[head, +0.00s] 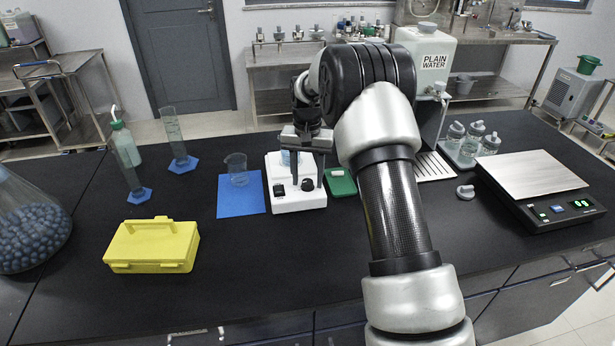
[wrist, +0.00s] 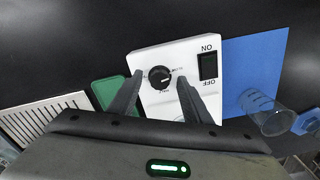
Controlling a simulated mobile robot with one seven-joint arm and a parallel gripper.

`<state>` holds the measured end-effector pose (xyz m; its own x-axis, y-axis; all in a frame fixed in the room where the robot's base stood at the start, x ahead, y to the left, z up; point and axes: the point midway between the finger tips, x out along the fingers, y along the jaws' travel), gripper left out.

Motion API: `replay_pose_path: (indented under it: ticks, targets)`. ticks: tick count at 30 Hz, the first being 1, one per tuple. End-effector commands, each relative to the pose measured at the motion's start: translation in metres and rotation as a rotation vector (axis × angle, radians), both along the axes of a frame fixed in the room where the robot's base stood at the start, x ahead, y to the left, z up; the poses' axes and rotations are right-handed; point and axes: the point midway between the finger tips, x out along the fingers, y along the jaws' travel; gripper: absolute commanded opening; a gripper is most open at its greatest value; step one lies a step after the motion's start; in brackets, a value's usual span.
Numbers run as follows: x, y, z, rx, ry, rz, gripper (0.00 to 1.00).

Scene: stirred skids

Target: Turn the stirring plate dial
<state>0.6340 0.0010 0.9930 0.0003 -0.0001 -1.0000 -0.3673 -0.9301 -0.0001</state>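The white stirring plate (head: 290,203) stands on the black bench, with a black round dial (head: 307,184) and a black rocker switch (head: 279,190) on its front. In the wrist view the dial (wrist: 159,77) shows a white pointer mark, and the switch (wrist: 208,66) sits beside ON and OFF lettering. My gripper (head: 308,170) is over the plate, pointing down. In the wrist view my gripper (wrist: 159,79) is open, one finger on each side of the dial with gaps between. Something bluish on the plate is mostly hidden behind the gripper.
A beaker (head: 237,166) stands on a blue mat (head: 240,203) left of the plate. A green pad (head: 341,188) lies close on the right. A yellow case (head: 152,247) is front left, and a balance (head: 540,180) far right. The bench in front is clear.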

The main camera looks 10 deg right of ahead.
Motion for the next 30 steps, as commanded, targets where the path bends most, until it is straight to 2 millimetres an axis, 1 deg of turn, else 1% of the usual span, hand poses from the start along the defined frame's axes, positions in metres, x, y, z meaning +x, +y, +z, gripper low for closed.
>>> replay_pose_path:
  ticks: [5, 7, 11, 14, 24, 27, 30]
  targets:
    - [0.000, 0.000, 0.001, 0.000, 0.000, -0.001, 0.44]
    - [0.000, 0.000, 0.004, 0.001, -0.001, -0.001, 0.44]
    - [0.001, 0.000, 0.019, 0.000, -0.003, -0.001, 0.44]
    - [0.001, 0.000, 0.040, 0.000, -0.005, -0.001, 0.44]
    - [0.001, 0.000, 0.124, 0.000, -0.004, -0.001, 0.44]
    - [0.001, 0.000, 0.144, -0.001, -0.004, -0.001, 0.44]
    - [0.001, 0.000, 0.159, 0.000, -0.002, -0.001, 0.44]
